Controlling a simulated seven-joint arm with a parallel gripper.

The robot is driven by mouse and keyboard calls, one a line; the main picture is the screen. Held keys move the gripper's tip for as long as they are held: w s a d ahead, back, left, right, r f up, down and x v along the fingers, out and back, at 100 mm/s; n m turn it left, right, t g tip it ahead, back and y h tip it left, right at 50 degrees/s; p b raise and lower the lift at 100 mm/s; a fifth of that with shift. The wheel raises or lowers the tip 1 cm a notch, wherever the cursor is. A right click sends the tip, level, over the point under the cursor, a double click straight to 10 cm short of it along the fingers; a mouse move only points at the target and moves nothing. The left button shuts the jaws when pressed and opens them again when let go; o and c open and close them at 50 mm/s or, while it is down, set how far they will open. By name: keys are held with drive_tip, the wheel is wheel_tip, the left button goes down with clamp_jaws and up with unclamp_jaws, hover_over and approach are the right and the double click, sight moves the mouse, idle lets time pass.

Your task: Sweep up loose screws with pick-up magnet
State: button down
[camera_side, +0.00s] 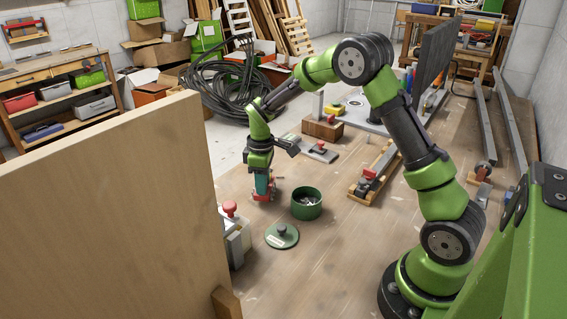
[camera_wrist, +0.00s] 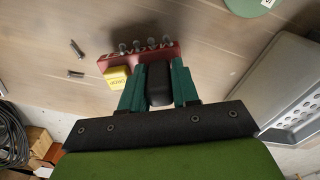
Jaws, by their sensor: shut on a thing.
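My gripper (camera_side: 263,178) points down over the wooden worktop, left of the open green tin (camera_side: 306,204), which has grey metal pieces inside. In the wrist view its teal fingers (camera_wrist: 159,80) are shut on the black handle of the red pick-up magnet (camera_wrist: 140,57). Several screws (camera_wrist: 137,46) cling along the magnet's far edge, and a yellow tag hangs at its left end. The magnet (camera_side: 264,194) is low, at or just above the worktop; I cannot tell if it touches. Two loose screws (camera_wrist: 77,48) lie on the wood to its left.
A green lid (camera_side: 282,236) with a dark knob lies in front of the tin. A tall wooden panel (camera_side: 110,220) stands at front left, with a red-knobbed item (camera_side: 230,209) beside it. A rail jig (camera_side: 374,172) lies right of the tin. A coiled hose (camera_side: 228,90) is behind.

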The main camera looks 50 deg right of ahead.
drive_tip(key=shift+w+d, duration=0.35)
drive_tip(key=shift+w, duration=0.9)
drive_tip(key=shift+w+d, duration=0.35)
drive_tip(key=shift+w, duration=0.85)
drive_tip(key=shift+w+d, duration=0.35)
drive_tip(key=shift+w, duration=0.9)
drive_tip(key=shift+s+d, duration=0.15)
drive_tip(key=shift+s, duration=0.75)
drive_tip(key=shift+s+d, duration=0.2)
drive_tip(key=shift+s, duration=0.75)
drive_tip(key=shift+s+d, duration=0.15)
drive_tip(key=shift+s, duration=0.75)
drive_tip(key=shift+w+d, duration=0.75)
drive_tip(key=shift+w, duration=0.3)
drive_tip(key=shift+w+d, duration=0.75)
drive_tip(key=shift+w, duration=0.25)
drive_tip(key=shift+s+d, duration=0.2)
drive_tip(key=shift+s, duration=0.6)
drive_tip(key=shift+s+d, duration=0.25)
drive_tip(key=shift+s, duration=0.5)
drive_tip(key=shift+s+d, duration=0.2)
drive_tip(key=shift+s, duration=0.6)
drive_tip(key=shift+w+d, duration=0.45)
drive_tip(key=shift+w, duration=0.4)
drive_tip(key=shift+w+d, duration=0.45)
drive_tip(key=shift+w, duration=0.35)
drive_tip(key=shift+w+d, duration=0.45)
drive_tip(key=shift+w, duration=0.4)
wheel_tip(320, 180, up, 6)
